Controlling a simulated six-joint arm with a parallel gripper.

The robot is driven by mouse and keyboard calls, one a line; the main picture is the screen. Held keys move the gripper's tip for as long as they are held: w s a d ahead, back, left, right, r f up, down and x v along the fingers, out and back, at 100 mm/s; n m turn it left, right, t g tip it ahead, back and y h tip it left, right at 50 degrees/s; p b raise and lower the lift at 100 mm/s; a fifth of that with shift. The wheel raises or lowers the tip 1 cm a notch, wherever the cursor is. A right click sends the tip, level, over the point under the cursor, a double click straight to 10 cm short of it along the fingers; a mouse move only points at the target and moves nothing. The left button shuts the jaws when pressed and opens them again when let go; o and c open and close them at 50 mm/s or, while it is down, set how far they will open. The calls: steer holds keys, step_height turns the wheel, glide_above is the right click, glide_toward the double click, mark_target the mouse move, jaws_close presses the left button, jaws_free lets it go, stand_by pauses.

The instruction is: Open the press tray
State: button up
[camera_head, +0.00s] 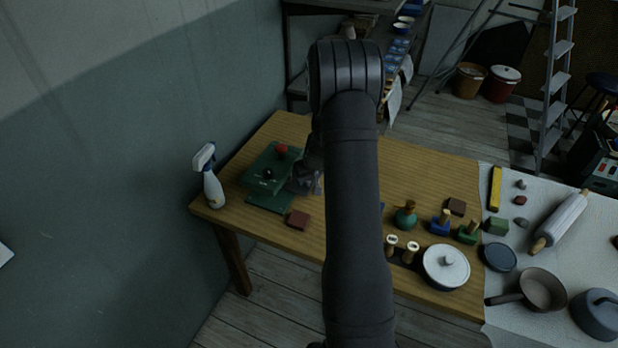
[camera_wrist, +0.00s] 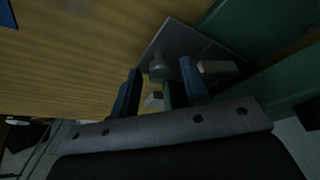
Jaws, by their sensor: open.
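The green press (camera_head: 258,178) stands at the left end of the wooden table, with a red knob (camera_head: 281,149) and a black knob (camera_head: 268,173) on it. My gripper (camera_head: 308,182) is at its right side, partly hidden by my arm. In the wrist view my gripper (camera_wrist: 160,88) is open, its two dark blue fingers apart. A flat grey plate, seemingly the press tray (camera_wrist: 183,42), sticks out beside the green press body (camera_wrist: 255,35). A small grey knob (camera_wrist: 158,66) lies between the fingertips; I cannot tell whether they touch it.
A spray bottle (camera_head: 211,178) stands left of the press, and a brown-red block (camera_head: 298,220) lies in front of it. A lidded white pot (camera_head: 446,267), stamps and a teal bottle (camera_head: 405,215) stand to the right. The table behind my arm is mostly clear.

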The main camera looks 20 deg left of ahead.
steer(key=shift+c, duration=0.4)
jaws_close()
steer(key=d, duration=1.2)
steer(key=shift+o, duration=0.4)
jaws_free()
steer(key=v, duration=1.7)
steer(key=shift+r, duration=0.2)
steer(key=shift+d, duration=0.1)
